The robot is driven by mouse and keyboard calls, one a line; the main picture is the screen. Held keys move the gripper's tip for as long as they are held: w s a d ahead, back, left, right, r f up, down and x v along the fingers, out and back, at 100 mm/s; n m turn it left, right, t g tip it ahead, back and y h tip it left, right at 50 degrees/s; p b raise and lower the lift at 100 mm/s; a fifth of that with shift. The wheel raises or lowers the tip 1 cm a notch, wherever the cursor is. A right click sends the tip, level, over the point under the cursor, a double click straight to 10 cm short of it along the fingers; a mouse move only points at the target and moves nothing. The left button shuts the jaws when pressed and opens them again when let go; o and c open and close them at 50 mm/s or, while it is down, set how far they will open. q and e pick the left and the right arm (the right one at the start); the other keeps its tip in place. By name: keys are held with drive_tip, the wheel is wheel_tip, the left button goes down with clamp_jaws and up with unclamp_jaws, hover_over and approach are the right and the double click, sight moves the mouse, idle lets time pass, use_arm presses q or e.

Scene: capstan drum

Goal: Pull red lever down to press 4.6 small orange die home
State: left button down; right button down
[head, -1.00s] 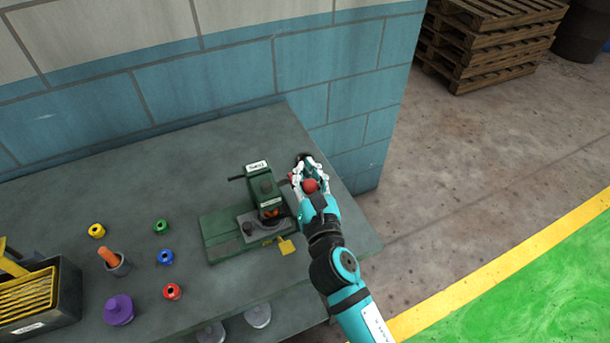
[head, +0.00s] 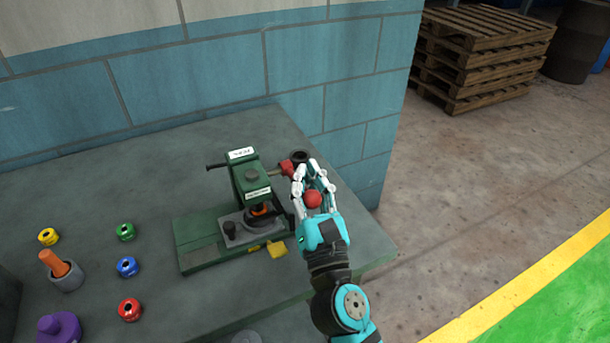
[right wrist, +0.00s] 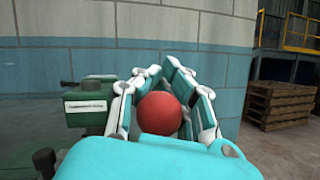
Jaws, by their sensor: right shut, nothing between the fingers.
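The green press (head: 250,190) stands on the bench with a small orange die (head: 260,210) under its ram. The lever's red hub (head: 287,166) is on the press's right side. The red ball knob (head: 312,199) lies between the fingers of my right gripper (head: 314,166). In the right wrist view the knob (right wrist: 160,113) sits in front of the palm, and the fingertips (right wrist: 160,68) come together beyond it. The right gripper is shut; I cannot tell whether its fingers touch the knob. Most of the lever bar is hidden. My left gripper is not in view.
Yellow (head: 48,237), green (head: 125,232), blue (head: 127,266) and red (head: 130,309) rings, a grey cup (head: 66,276) with an orange rod, and a purple piece (head: 60,327) are at left. A dark ring (head: 299,157) lies behind the gripper.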

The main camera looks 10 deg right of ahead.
drive_tip(key=shift+s+f, duration=0.15)
drive_tip(key=shift+f, duration=0.15)
drive_tip(key=c, duration=2)
unclamp_jaws()
drive_tip(key=o, duration=0.5)
drive_tip(key=shift+s+d+r, duration=0.1)
drive_tip(key=shift+s+r, duration=0.15)
drive_tip(key=shift+s, duration=0.2)
drive_tip(key=shift+o, duration=0.9)
drive_tip(key=shift+w, duration=0.15)
drive_tip(key=v, duration=1.2)
drive_tip(key=shift+f, duration=0.15)
